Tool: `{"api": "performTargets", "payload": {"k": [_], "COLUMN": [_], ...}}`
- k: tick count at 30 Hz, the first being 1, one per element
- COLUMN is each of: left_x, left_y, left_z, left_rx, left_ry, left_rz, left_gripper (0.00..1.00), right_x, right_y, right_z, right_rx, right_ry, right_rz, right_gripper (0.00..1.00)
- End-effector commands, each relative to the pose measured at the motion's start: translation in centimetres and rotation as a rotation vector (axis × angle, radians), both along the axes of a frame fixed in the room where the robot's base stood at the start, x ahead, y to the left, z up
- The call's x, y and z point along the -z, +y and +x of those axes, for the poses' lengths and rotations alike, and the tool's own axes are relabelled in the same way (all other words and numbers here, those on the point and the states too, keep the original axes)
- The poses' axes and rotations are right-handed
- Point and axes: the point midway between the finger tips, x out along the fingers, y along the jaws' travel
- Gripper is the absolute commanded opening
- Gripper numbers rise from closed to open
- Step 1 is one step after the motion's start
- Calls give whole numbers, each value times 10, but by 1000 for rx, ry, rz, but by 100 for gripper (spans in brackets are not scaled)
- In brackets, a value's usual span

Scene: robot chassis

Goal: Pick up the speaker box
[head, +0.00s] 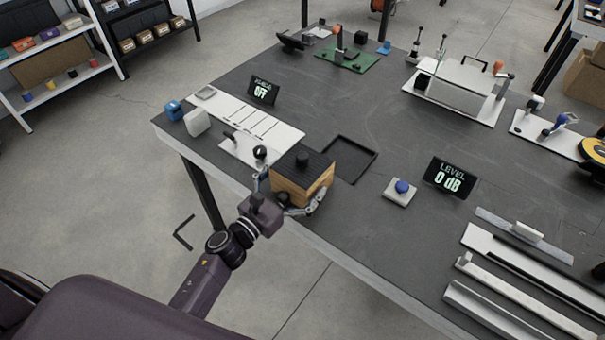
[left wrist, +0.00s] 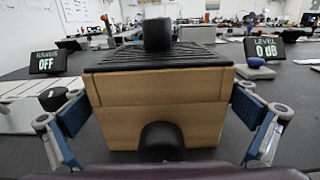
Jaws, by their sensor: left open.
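The speaker box (head: 291,186) is a wooden box with a black ribbed top and a black knob, near the front edge of the dark table. In the left wrist view the speaker box (left wrist: 158,95) fills the middle, with a dark rounded part low on its near face. My left gripper (head: 291,204) is open, with one finger on each side of the box. Its fingers (left wrist: 160,128) show left and right of the box in the left wrist view; whether they touch it I cannot tell. My right gripper is not in view.
An empty black square tray (head: 348,158) lies just behind the box. A white slotted board (head: 250,122) and an "OFF" display (head: 263,91) are to the left. A blue-button block (head: 401,192) and a "0 dB" display (head: 449,178) stand to the right.

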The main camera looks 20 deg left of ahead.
Motion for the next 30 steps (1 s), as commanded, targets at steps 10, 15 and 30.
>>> {"api": "performTargets", "payload": {"k": [10,15,30], "left_x": [2,2,-1], "left_y": [-6,-5,-6], "left_z": [14,14,15], "left_rx": [0,0,1], "left_ry": [2,2,-3], "left_rz": [-2,-2,-2], "left_gripper": [100,89,48], "right_x": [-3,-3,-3], "right_y": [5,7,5], "right_z": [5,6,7], "right_rx": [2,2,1], "right_ry": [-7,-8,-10], "right_rz": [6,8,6], "right_gripper": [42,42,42]}}
